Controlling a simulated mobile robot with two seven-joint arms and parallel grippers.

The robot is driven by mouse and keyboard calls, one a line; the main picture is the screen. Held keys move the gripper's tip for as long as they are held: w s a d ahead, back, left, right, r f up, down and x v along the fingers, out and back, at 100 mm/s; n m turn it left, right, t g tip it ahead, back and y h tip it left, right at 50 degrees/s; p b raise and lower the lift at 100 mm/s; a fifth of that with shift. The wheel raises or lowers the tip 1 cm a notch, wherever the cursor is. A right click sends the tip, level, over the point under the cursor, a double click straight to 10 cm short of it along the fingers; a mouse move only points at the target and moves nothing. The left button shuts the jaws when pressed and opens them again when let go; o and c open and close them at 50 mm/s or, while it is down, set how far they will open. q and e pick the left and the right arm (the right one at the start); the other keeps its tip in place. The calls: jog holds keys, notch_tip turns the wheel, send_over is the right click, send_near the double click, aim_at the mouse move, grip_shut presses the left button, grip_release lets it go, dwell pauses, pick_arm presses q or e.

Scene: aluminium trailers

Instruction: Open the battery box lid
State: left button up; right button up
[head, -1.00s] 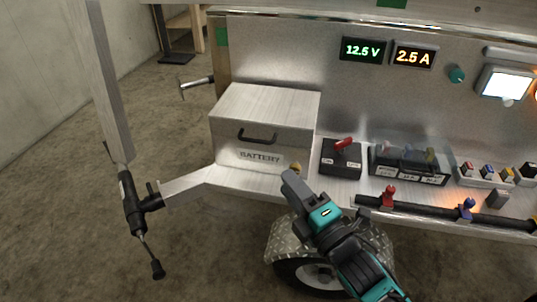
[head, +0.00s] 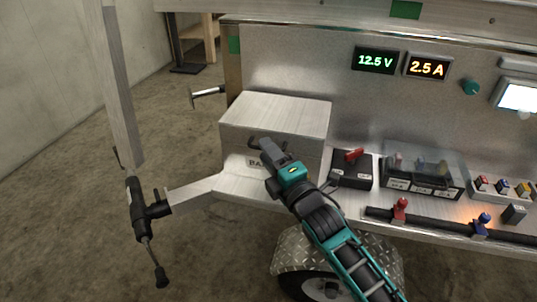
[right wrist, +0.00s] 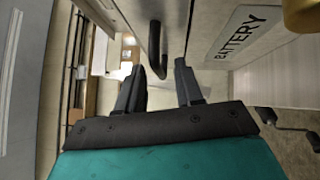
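The battery box (head: 240,140) is a brushed-metal box on the trailer's shelf, with its lid (head: 278,108) closed. Its dark handle (head: 252,143) is on the front, partly hidden by my right gripper in the head view. My right gripper (head: 268,148) is in front of the box. In the right wrist view the two fingers (right wrist: 158,82) are apart, with the handle (right wrist: 156,50) ahead between them and nothing gripped. The BATTERY label (right wrist: 245,33) is to the right there. I do not see my left gripper.
A red-handled switch (head: 352,168) stands right of the box, then a clear-covered fuse box (head: 425,175). A dark bar with red and blue valves (head: 440,222) runs along the shelf's front edge. A trailer jack (head: 140,215) stands at left. Open floor lies between.

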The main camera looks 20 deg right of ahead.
jog(key=shift+w, duration=0.2)
jog(key=shift+c, duration=0.5)
grip_shut()
jog(key=shift+r, duration=0.15)
dwell(0.8)
